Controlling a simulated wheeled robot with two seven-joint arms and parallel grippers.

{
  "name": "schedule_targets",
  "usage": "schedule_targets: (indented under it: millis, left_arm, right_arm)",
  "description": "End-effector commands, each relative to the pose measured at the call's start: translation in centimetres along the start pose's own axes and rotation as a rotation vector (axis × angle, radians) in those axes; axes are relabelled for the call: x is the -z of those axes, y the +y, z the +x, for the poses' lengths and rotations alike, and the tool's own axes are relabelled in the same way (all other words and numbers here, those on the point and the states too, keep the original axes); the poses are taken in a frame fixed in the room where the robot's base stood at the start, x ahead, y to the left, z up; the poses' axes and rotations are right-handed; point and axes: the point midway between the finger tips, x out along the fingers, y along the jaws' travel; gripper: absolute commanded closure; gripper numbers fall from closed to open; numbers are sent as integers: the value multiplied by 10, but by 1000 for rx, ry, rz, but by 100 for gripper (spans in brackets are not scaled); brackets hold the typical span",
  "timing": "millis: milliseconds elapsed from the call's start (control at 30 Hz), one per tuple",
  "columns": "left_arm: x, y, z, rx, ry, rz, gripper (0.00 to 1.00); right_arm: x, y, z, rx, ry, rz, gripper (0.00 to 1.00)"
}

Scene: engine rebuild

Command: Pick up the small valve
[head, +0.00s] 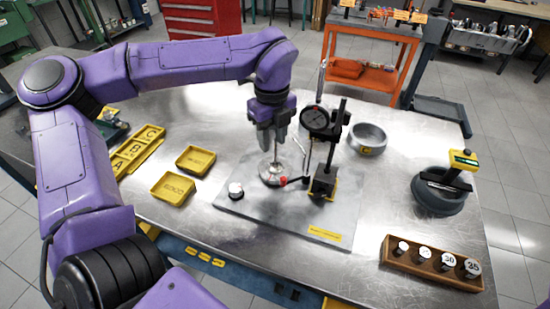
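A valve stands upright on the grey plate (232,205), with its wide round head (272,178) down and its thin stem (276,152) pointing up. My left gripper (275,142) points straight down above the head, with its fingers at the upper part of the stem. The fingers hide the top of the stem, and I cannot tell whether they are pressed on it or apart from it. My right gripper is out of view.
A dial gauge (316,119) on a black stand (324,184) is close right of the valve. A red-tipped lever (284,181) lies beside its head. Yellow trays (173,188) are left; a metal ring (367,139) and a wooden weight rack (430,269) are right.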

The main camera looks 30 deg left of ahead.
Motion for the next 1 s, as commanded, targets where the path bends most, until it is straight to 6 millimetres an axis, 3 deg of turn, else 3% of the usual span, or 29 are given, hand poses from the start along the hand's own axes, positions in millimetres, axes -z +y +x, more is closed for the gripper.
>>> schedule_targets:
  millis: [300, 567, 667, 700, 1000]
  left_arm:
    - [2, -1, 49, -3, 1, -4, 63]
    - [1, -2, 54, 0, 0, -4, 63]
    - [1, -2, 54, 0, 0, -4, 95]
    - [1, -2, 54, 0, 0, -4, 100]
    - [1, -2, 53, 0, 0, -4, 100]
  right_arm:
    - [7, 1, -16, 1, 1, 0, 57]
    - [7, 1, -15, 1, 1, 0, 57]
    - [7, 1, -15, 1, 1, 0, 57]
    - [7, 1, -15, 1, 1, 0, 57]
    - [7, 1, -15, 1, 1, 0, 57]
